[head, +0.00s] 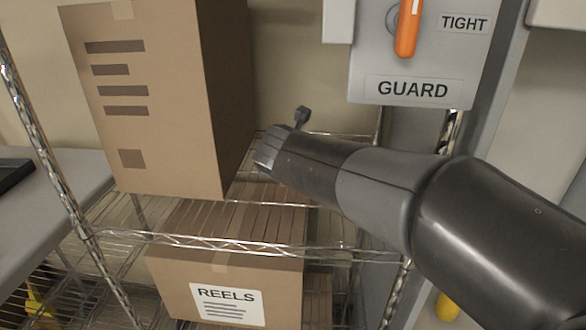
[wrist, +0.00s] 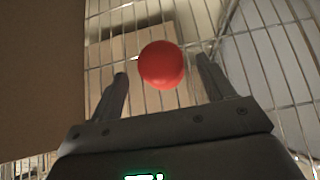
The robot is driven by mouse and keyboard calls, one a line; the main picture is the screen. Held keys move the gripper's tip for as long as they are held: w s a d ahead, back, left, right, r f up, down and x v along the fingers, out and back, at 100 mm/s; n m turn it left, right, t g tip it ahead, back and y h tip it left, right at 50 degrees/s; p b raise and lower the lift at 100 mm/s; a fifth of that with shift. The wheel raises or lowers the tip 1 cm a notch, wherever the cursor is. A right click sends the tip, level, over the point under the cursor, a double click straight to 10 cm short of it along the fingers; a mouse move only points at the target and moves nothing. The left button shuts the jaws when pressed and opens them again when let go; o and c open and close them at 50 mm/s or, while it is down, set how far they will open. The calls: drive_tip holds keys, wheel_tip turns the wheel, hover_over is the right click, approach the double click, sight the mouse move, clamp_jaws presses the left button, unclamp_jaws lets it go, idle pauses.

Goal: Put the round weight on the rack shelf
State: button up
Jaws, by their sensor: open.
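The round weight is a red ball (wrist: 161,64) in the wrist view, above or on the wire rack shelf (wrist: 240,40). My gripper (wrist: 161,68) is open, with one dark finger to the left of the ball and one to the right. A gap shows between the ball and each finger. Whether the ball rests on the wires is hard to tell. In the head view my arm reaches from the right over the shelf (head: 345,252), beside a tall carton. The ball and my fingertips do not show there.
A tall cardboard carton (head: 145,110) stands on the shelf, close left of my gripper. A carton labelled REELS (head: 170,285) sits on a lower level. A grey panel with an orange handle (head: 407,30) and a GUARD label is at the back right. A rack post (head: 60,165) rises left.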

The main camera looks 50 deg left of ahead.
drive_tip(key=v, duration=0.7)
drive_tip(key=shift+s+d+r, duration=0.2)
drive_tip(key=shift+s+r, duration=0.05)
